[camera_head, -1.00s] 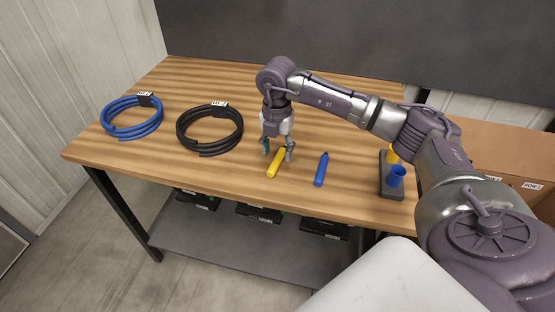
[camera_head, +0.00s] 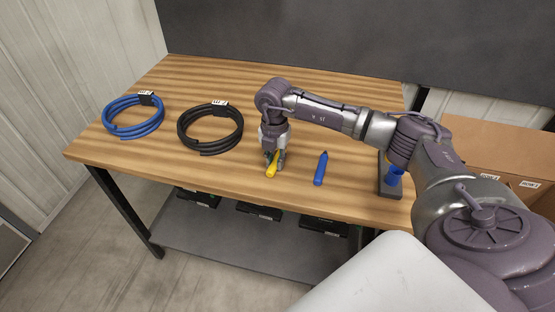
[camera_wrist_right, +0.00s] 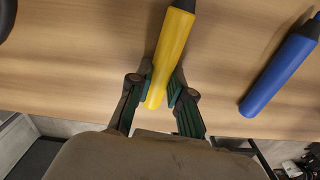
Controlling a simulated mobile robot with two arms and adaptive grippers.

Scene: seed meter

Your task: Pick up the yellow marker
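The yellow marker (camera_head: 271,172) lies on the wooden table near its front edge, partly hidden by my right gripper (camera_head: 274,165). In the right wrist view the yellow marker (camera_wrist_right: 170,50) runs between the two fingers of the right gripper (camera_wrist_right: 162,88). The green finger pads appear to touch it on both sides, near its lower end, so the gripper looks shut on it. The marker seems still at table level. My left gripper is not in view.
A blue marker (camera_head: 320,169) lies to the right; it also shows in the wrist view (camera_wrist_right: 279,75). A dark holder (camera_head: 390,190) with a blue cup (camera_head: 394,176) stands further right. Black (camera_head: 209,149) and blue (camera_head: 133,132) cable coils lie left. Cardboard boxes (camera_head: 500,150) stand far right.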

